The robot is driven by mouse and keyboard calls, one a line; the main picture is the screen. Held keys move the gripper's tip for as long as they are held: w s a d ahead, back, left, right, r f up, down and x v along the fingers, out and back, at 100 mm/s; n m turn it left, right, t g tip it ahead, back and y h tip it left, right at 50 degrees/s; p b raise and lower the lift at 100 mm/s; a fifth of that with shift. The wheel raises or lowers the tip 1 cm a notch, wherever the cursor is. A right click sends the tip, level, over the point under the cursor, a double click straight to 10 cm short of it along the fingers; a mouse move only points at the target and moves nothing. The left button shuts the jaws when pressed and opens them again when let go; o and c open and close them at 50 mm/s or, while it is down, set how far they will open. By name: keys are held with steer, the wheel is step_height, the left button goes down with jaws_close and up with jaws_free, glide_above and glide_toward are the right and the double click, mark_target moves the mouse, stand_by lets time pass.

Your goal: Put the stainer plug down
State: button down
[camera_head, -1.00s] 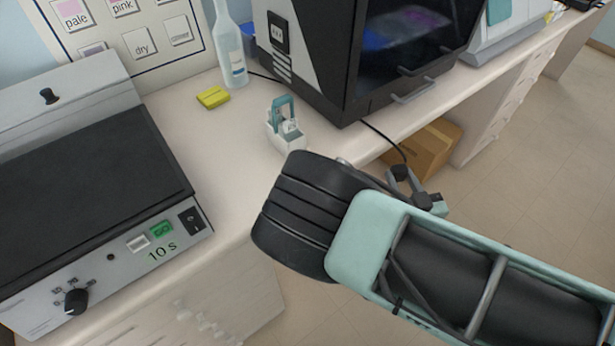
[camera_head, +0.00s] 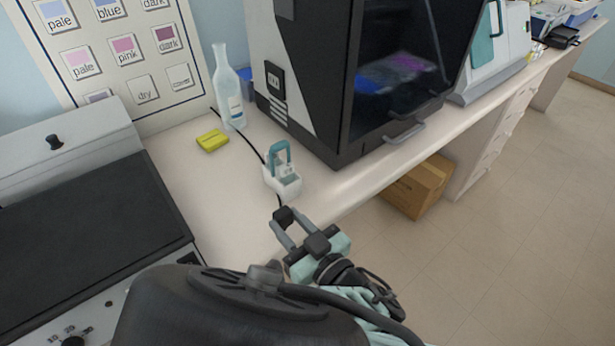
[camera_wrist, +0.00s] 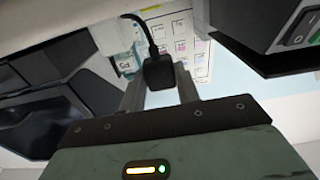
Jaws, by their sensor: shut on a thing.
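The stainer plug (camera_head: 284,216) is a small black block on a black cable. My gripper (camera_head: 291,228) is shut on it near the bench's front edge, in front of the white holder. In the wrist view the plug (camera_wrist: 160,72) sits between the two grey fingers (camera_wrist: 160,92), its cable running up and away. I cannot tell how high the plug is above the bench (camera_head: 215,185). The cable also shows on the bench behind the holder. The large black cabinet with a dark window (camera_head: 405,70) stands at the back, with a dark socket-like plate (camera_head: 274,82) on its side.
A white holder with a teal-handled item (camera_head: 283,180) stands close behind the plug. A black-topped hotplate (camera_head: 85,230) fills the left. Bare bench lies between. A cardboard box (camera_head: 418,187) is below the bench.

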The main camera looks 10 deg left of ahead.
mark_target(292, 238)
steer(key=shift+f+b, duration=1.4)
steer(key=shift+f, duration=0.95)
steer(key=shift+f, duration=0.15)
steer(key=c, duration=1)
jaws_free()
steer(key=shift+r, duration=0.25)
steer(key=b+v, duration=0.2)
steer(key=v, duration=1)
steer(key=shift+f, duration=0.1)
